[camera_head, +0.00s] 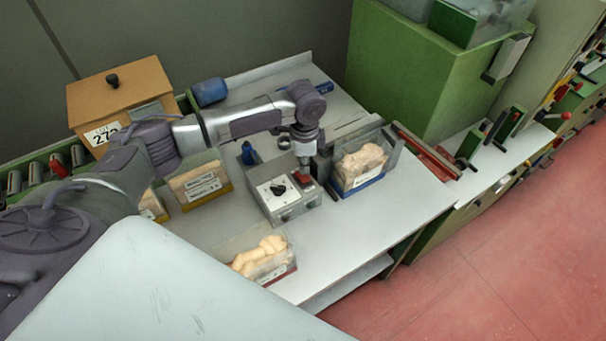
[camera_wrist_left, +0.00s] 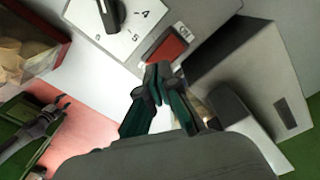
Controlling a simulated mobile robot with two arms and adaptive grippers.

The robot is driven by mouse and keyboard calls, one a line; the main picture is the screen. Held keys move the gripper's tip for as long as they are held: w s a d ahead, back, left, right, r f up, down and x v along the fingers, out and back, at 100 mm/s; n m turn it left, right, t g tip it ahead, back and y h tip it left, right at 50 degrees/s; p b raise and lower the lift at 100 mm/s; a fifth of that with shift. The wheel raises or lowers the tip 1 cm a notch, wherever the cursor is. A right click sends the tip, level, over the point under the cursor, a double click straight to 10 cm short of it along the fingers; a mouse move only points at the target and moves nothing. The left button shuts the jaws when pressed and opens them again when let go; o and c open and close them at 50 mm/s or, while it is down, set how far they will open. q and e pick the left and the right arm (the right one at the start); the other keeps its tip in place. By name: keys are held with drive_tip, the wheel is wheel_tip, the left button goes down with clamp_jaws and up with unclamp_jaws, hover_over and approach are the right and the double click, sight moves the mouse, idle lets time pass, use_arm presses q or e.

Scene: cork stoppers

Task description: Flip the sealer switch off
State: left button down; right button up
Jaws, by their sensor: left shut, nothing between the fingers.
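The sealer control box (camera_head: 287,198) is a grey box with a white dial plate and black knob on the table. Its red rocker switch (camera_head: 303,179) sits at the box's right side, below my left gripper (camera_head: 304,166). My right gripper is not in view.
A blue-based bin of corks (camera_head: 362,165) stands right of the box. A bin in front (camera_head: 262,262) and a labelled bin behind left (camera_head: 200,186) stand close by. A wooden lot box (camera_head: 120,95) is at the back left. The table's front right (camera_head: 370,225) is clear.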

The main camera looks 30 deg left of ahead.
sight(304, 178)
use_arm(q)
drive_tip(key=shift+f, duration=0.65)
drive_tip(key=shift+f+b, duration=0.6)
drive_tip(key=shift+f, duration=0.45)
idle(0.6)
drive_tip(key=shift+s, duration=0.1)
wheel_tip(304, 178, up, 2)
drive_tip(key=shift+p, duration=1.15)
wheel_tip(304, 178, up, 5)
drive_tip(key=p, duration=0.5)
drive_tip(key=shift+r+p, duration=0.1)
drive_tip(key=shift+p, duration=0.25)
